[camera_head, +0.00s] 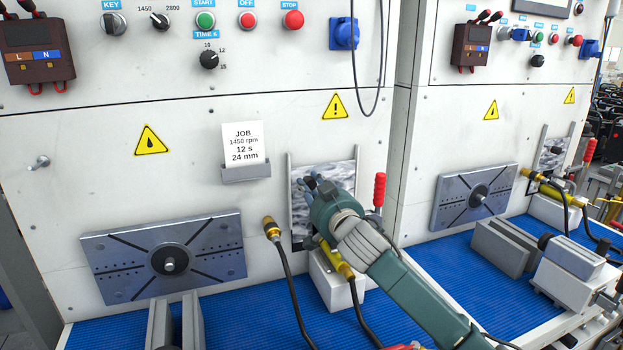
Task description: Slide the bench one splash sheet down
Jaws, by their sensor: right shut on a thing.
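The splash sheet (339,173) of the near bench is a grey, mottled panel. It stands upright between two thin vertical rails on the white bench wall. My right gripper (311,184) is at the front of the sheet, shut on it. The gripper and its wrist cover the sheet's middle and lower right, so the exact grip point is hidden. My left gripper is not in view.
A brass-tipped hose (272,230) stands left of the sheet. A yellow fitting (335,258) on a white block and a red-handled clamp (379,190) are close to my right arm. A slotted plate (205,251) is at left. A second bench (470,130) stands at right.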

